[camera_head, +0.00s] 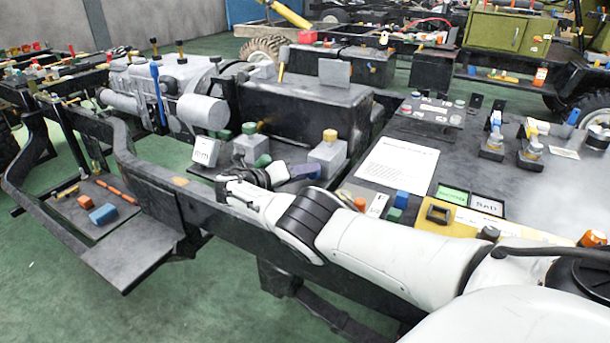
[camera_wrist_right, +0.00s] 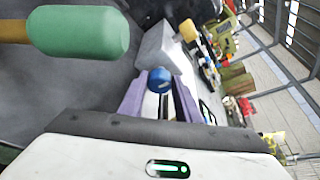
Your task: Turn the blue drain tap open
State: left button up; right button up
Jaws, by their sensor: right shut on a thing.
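My right arm reaches from the lower right in the head view, and its gripper (camera_head: 304,172) is low beside the grey blocks behind the black frame rail. In the right wrist view the purple fingers of this gripper (camera_wrist_right: 159,84) are closed around a blue round knob, the blue drain tap (camera_wrist_right: 159,79). In the head view the gripper hides the tap. How far the tap is turned cannot be told. My left gripper is in neither view.
A grey block with a yellow knob (camera_head: 330,136) stands right behind the gripper. A green-ended handle (camera_wrist_right: 85,31) crosses the near upper left of the wrist view. The black frame rail (camera_head: 247,220) runs below my arm. A white sheet (camera_head: 397,165) lies on the right-hand table.

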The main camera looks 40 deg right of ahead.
jog(key=shift+s+f, duration=0.1)
jog(key=shift+f, duration=0.05)
jog(key=o, duration=0.8)
jog(key=p+v, duration=0.3)
jog(key=v, duration=0.6)
jog(key=shift+a, duration=0.45)
jog(key=shift+a+r, duration=0.2)
jog(key=shift+r+p, duration=0.15)
jog(key=shift+p, duration=0.15)
